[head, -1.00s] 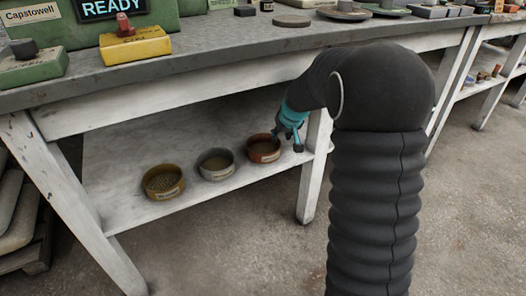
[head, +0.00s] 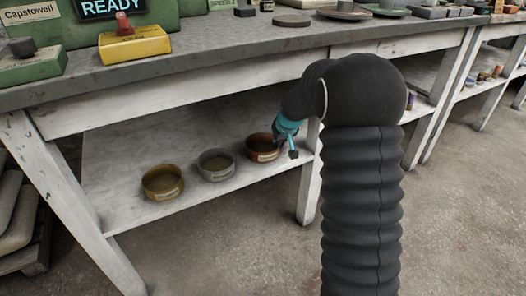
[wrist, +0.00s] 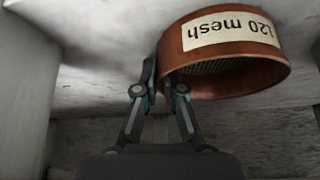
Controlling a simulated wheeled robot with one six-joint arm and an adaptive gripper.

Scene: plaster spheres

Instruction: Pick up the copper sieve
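The copper sieve (head: 262,152) is the right one of three sieves on the lower shelf in the head view. In the wrist view the copper sieve (wrist: 222,55) fills the upper right, its "120 mesh" label upside down. My gripper (wrist: 159,75) has its fingers close together at the sieve's left rim, one outside the wall and one on the inner side, shut on it. In the head view my gripper (head: 285,147) is at the sieve's right side. The sieve seems just above the shelf; its underside is hidden.
A grey sieve (head: 216,165) and a brass sieve (head: 162,183) stand to the left on the lower shelf (head: 115,150). The bench top (head: 210,60) overhangs the shelf. A white leg (head: 309,180) stands close to the right of my gripper.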

